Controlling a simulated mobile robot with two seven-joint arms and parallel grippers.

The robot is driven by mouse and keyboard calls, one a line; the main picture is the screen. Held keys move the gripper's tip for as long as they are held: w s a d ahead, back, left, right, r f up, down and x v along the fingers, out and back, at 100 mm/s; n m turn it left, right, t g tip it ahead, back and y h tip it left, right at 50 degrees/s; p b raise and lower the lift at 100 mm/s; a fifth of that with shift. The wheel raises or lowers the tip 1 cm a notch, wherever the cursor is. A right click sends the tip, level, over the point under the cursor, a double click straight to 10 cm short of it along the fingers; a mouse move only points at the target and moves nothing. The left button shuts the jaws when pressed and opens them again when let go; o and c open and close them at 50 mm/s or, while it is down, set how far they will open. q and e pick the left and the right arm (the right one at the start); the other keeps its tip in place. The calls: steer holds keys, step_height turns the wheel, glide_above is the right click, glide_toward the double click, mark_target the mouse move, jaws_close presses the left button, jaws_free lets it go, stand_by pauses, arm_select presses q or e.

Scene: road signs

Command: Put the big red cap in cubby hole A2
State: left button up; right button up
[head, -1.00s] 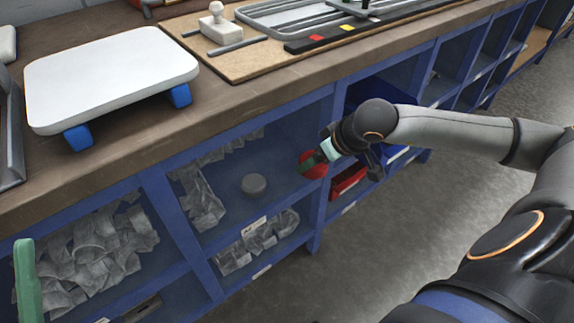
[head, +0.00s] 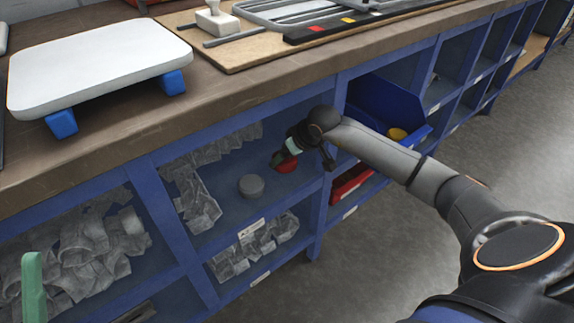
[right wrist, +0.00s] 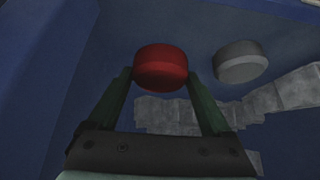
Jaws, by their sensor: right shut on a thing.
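The red cap (head: 287,163) is inside the upper shelf cubby that also holds a round grey cap (head: 251,186). My right gripper (head: 281,158) is shut on the red cap, reaching in from the right. In the right wrist view the red cap (right wrist: 161,67) sits between the green fingertips, with the grey cap (right wrist: 241,62) apart from it to the right. Whether the red cap touches the cubby floor is unclear. One green finger of my left gripper (head: 33,287) shows at the lower left; its other finger is hidden. The cubby label (head: 251,228) is too small to read.
Crumpled grey packets (head: 195,197) fill the left of this cubby. A blue divider (head: 322,205) stands at its right. Beyond it are a blue bin (head: 385,107) and a red bin (head: 350,183). The wooden bench top (head: 120,125) overhangs the cubbies.

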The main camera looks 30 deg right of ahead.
arm_select(q)
steer(key=shift+w+d+f, duration=0.1)
steer(key=shift+f, duration=0.5)
arm_select(e)
step_height(320, 180, down, 2)
steer(key=shift+f, duration=0.1)
arm_select(q)
steer(key=shift+b, duration=0.3)
arm_select(e)
steer(key=shift+f, duration=0.2)
steer(key=o, duration=1.1)
arm_select(q)
steer(key=shift+f, duration=0.1)
arm_select(e)
steer(key=shift+r, duration=0.15)
